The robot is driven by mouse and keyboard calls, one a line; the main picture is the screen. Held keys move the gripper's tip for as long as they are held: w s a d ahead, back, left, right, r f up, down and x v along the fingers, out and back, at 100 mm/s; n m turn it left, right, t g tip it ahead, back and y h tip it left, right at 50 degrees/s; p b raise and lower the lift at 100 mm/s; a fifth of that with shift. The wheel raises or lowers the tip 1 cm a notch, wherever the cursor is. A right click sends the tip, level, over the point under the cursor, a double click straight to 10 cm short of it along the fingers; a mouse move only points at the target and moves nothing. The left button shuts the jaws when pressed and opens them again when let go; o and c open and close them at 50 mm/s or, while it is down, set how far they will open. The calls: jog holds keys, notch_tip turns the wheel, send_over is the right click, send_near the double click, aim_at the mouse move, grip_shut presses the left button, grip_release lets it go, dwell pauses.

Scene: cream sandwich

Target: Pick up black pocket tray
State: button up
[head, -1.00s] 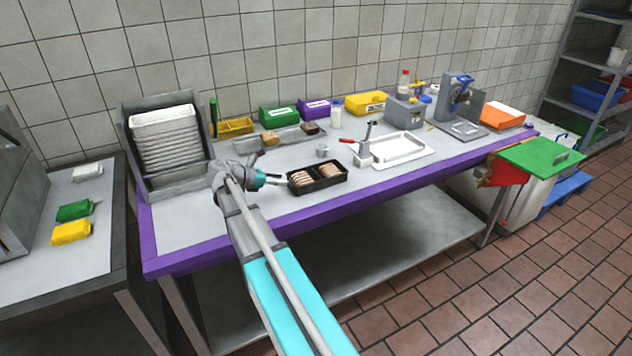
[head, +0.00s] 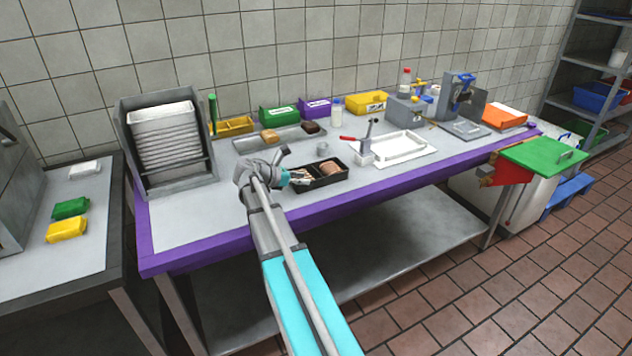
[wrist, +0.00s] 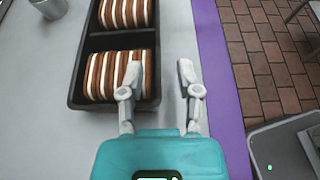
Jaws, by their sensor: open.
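The black pocket tray (head: 341,177) lies on the grey worktop near its purple front edge. It has two pockets, each holding brown-and-cream striped sandwich pieces. In the wrist view the tray (wrist: 73,88) is at the upper left, with striped pieces (wrist: 118,76) in its nearer pocket. My gripper (wrist: 160,72) is open. Its left finger overlaps the tray's right side in that view, and its right finger is over bare worktop beside the tray. I cannot tell whether a finger touches the tray. In the head view my gripper (head: 300,177) is at the tray's left end and hides part of it.
A small metal cup (head: 322,149) stands behind the tray. A white tray (head: 405,146) and a red-handled device (head: 364,150) are to the right. A long grey tray (head: 290,136) with bread lies behind. A rack of white trays (head: 165,145) stands left. Worktop left of my gripper is clear.

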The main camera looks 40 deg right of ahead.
aim_at(323, 179)
jog(key=shift+d+f, duration=0.1)
jog(key=shift+d, duration=0.1)
jog(key=shift+w+b+x, duration=0.2)
jog(key=shift+b+x, duration=0.6)
jog(key=shift+x, duration=1.1)
jog(key=shift+s+d+f, duration=0.15)
jog(key=shift+d+f, duration=0.05)
jog(key=shift+d, duration=0.45)
grip_shut()
